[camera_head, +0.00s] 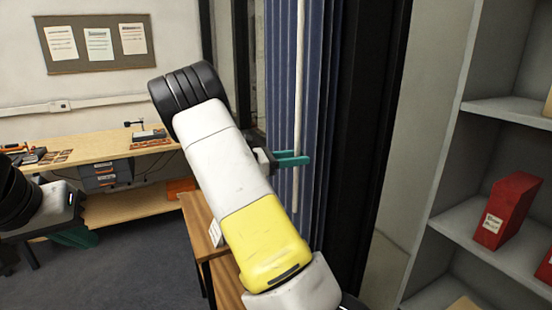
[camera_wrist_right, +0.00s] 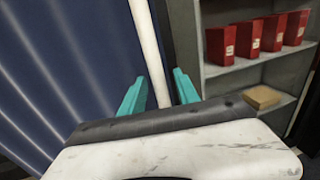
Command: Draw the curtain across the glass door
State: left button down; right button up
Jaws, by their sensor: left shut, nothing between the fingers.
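The dark blue curtain (camera_head: 282,60) hangs in gathered vertical folds beside a dark frame in the head view. It fills the left of the right wrist view (camera_wrist_right: 60,70). A pale upright rod (camera_head: 299,80) hangs along its front. My right gripper (camera_head: 305,158) is at the rod. In the right wrist view its teal fingers are apart, with the rod (camera_wrist_right: 146,35) between them and a gap on each side. My left gripper (camera_head: 76,236) is low at the left edge, shut and empty, far from the curtain. Most of the glass door is hidden.
A grey shelf (camera_head: 465,220) with red archival boxes (camera_head: 507,210) stands at the right. A small wooden table (camera_head: 200,225) is below my right arm. A workbench (camera_head: 105,150) with tools stands at the back left. Open floor (camera_head: 130,265) lies in front of it.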

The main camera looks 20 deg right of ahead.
grip_shut()
dwell(1.3)
